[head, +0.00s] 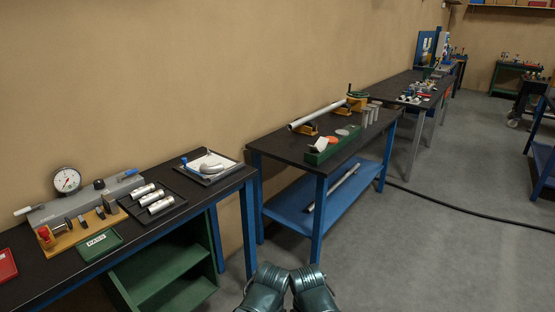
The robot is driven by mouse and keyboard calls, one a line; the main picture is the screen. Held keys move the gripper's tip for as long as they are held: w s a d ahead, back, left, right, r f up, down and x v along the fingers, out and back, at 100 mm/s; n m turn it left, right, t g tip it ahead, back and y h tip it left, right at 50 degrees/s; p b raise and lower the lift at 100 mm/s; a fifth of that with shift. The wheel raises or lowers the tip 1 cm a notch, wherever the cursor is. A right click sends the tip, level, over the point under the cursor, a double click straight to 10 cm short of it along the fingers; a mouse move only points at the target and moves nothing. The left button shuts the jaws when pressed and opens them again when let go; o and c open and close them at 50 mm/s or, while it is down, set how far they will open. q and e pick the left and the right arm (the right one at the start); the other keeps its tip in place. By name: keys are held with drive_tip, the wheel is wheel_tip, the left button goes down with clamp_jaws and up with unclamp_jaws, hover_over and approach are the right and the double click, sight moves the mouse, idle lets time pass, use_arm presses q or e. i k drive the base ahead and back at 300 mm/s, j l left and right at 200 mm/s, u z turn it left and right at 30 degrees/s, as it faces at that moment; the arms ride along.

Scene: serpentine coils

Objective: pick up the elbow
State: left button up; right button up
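A short curved silver pipe piece, which looks like the elbow (211,169), lies on a clipboard with white paper near the right end of the left workbench (150,222). Its exact shape is small and hard to make out. Neither of my grippers is in view. Only two dark teal links of my arms show at the bottom centre, on the floor side of the benches and well apart from the pipe piece.
A black tray (178,210) with silver cylinders sits left of the clipboard. A dial gauge (67,180) on a grey fixture and a green tray (101,246) stand farther left. A second bench (279,143) holds a long pipe. Grey floor is open at right, crossed by a black cable (470,217).

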sight(207, 169)
drive_tip(key=i+l+z, duration=0.3)
drive_tip(key=i+z, duration=0.15)
drive_tip(key=i+l+z, duration=0.1)
drive_tip(key=i+z, duration=0.3)
drive_tip(key=i+l+u, duration=0.1)
drive_tip(key=i+u, duration=0.15)
drive_tip(key=i, duration=0.2)
drive_tip(key=i+l+u, duration=0.25)
drive_tip(key=i, duration=0.2)
drive_tip(key=i+l+u, duration=0.15)
drive_tip(key=i+u, duration=0.15)
drive_tip(key=u, duration=0.2)
drive_tip(key=i+l+u, duration=0.25)
drive_tip(key=u, duration=0.25)
drive_tip(key=i+l+u, duration=0.2)
drive_tip(key=l+u, duration=0.3)
drive_tip(key=j, duration=0.15)
